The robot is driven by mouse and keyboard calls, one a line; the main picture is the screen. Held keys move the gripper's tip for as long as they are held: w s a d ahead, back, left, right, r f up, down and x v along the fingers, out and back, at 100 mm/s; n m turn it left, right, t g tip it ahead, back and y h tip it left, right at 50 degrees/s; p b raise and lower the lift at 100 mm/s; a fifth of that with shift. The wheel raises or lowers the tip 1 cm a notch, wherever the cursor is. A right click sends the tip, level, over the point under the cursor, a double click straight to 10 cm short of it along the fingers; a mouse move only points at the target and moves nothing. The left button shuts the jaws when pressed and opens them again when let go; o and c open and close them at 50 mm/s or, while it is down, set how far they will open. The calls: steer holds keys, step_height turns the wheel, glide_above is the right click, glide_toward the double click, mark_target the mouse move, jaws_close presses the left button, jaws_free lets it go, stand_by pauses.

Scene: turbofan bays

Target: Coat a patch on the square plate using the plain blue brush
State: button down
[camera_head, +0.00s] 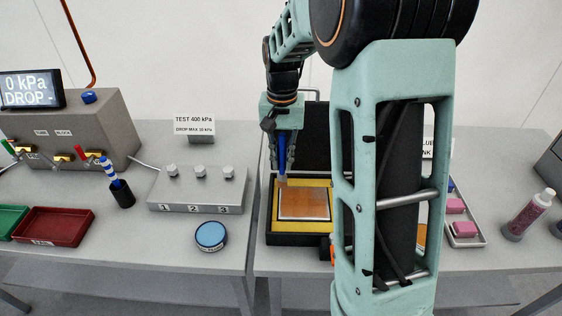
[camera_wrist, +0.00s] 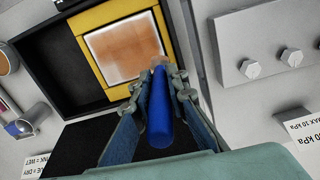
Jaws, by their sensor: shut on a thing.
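My gripper (camera_head: 281,160) is shut on the plain blue brush (camera_head: 282,150), which points down. In the wrist view the gripper (camera_wrist: 157,85) holds the brush's thick blue handle (camera_wrist: 159,118), and the pale tip lies over the lower right edge of the square plate (camera_wrist: 124,48). Whether the tip touches the plate cannot be told. The square plate (camera_head: 304,204) has an orange-brown, streaky face with whitish edges. It sits in a yellow frame (camera_head: 325,186) inside a black case. My arm covers the area to the case's right in the head view.
A blue-and-white striped brush (camera_head: 108,166) stands in a dark cup (camera_head: 121,194). A grey block with three knobs (camera_head: 198,190) and a round blue-topped tin (camera_head: 211,236) are left of the case. A tray with pink blocks (camera_head: 466,234) and a bottle (camera_head: 529,214) stand right.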

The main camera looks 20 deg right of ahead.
mark_target(282, 146)
steer(key=shift+r+p, duration=1.45)
steer(key=shift+r, duration=0.85)
steer(key=shift+f, duration=0.1)
